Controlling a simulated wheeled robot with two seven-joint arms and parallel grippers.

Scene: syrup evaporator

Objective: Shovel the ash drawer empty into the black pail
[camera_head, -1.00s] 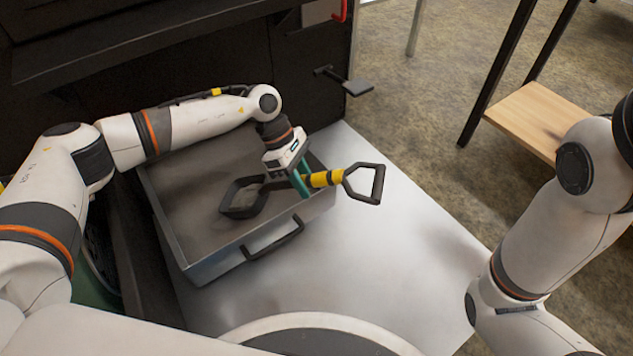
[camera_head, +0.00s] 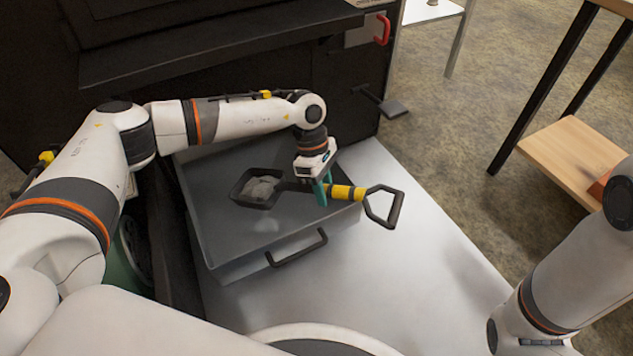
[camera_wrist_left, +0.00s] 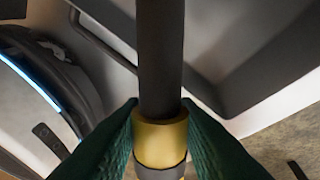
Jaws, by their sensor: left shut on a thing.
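The ash drawer (camera_head: 240,262) is a grey open metal box pulled out in front of the dark evaporator. Its floor looks grey and mostly bare, with a faint pale haze near the front. The shovel has a black scoop (camera_head: 239,190), a yellow band (camera_head: 347,193) and a black D-shaped handle. Grey ash (camera_head: 262,188) lies heaped in the scoop, which is over the drawer. My left gripper (camera_head: 322,190) is shut on the shovel's shaft; the wrist view shows its green fingers around the shaft at a yellow band (camera_wrist_left: 160,143). My right gripper is out of view. I see no black pail.
A shiny metal floor plate (camera_head: 400,280) lies clear to the right of the drawer. The dark evaporator (camera_head: 250,65) stands behind, with a pedal-like lever (camera_head: 393,107) and red handle (camera_head: 382,28). A wooden shelf (camera_head: 570,160) with black legs stands at right.

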